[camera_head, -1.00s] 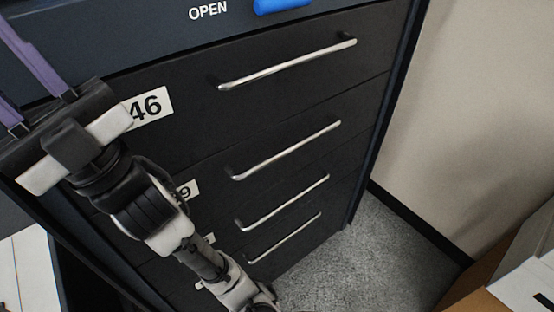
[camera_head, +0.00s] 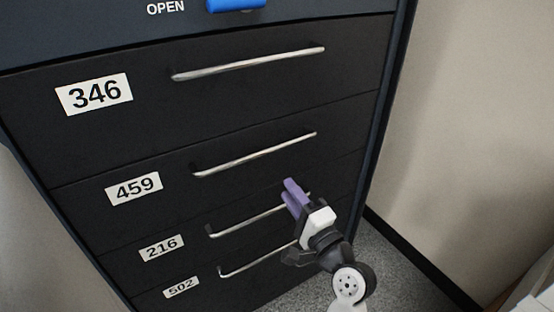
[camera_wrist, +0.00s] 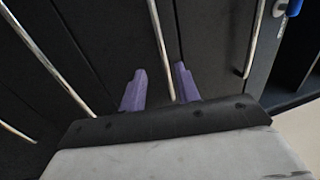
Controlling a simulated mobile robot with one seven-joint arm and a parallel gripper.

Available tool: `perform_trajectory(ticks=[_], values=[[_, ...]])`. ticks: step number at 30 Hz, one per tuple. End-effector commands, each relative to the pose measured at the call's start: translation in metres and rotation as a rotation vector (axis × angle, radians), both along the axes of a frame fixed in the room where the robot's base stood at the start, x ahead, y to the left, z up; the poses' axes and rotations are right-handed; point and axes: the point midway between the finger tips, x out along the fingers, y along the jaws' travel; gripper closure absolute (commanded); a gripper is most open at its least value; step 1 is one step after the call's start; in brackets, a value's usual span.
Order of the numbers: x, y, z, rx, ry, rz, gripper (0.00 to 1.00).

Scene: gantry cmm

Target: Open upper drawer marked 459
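The drawer marked 459 (camera_head: 180,195) is a black front, second from the top in a dark cabinet, and it is shut. Its label (camera_head: 133,188) is white. Its silver bar handle (camera_head: 255,153) runs across the front. My gripper (camera_head: 293,190) has purple fingers and stands before the cabinet, just below the right part of this handle in the head view. In the wrist view my fingers (camera_wrist: 160,72) are apart and empty. The middle bar (camera_wrist: 159,35), apparently the 459 handle, lines up with the gap between them; how far away it is I cannot tell.
Drawer 346 (camera_head: 230,105) is above, and drawers 216 (camera_head: 161,248) and 502 (camera_head: 181,288) are below, all shut with bar handles. A blue piece (camera_head: 237,4) sits by the OPEN lettering at the top. A beige wall (camera_head: 480,120) stands to the right.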

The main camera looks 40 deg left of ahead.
Motion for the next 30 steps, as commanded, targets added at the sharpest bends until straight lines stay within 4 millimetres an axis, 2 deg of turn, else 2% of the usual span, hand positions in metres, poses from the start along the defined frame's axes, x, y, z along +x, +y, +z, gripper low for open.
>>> perform_trajectory(ticks=[5, 12, 18, 24, 30], values=[[0.008, 0.022, 0.009, 0.002, -0.001, 0.005, 0.68], [0.027, 0.069, 0.020, 0.002, -0.003, 0.005, 0.68], [0.041, 0.103, 0.027, 0.002, -0.004, 0.004, 0.68], [0.049, 0.120, 0.029, 0.002, -0.005, 0.001, 0.68], [0.051, 0.123, 0.028, 0.000, -0.005, 0.000, 0.68]])
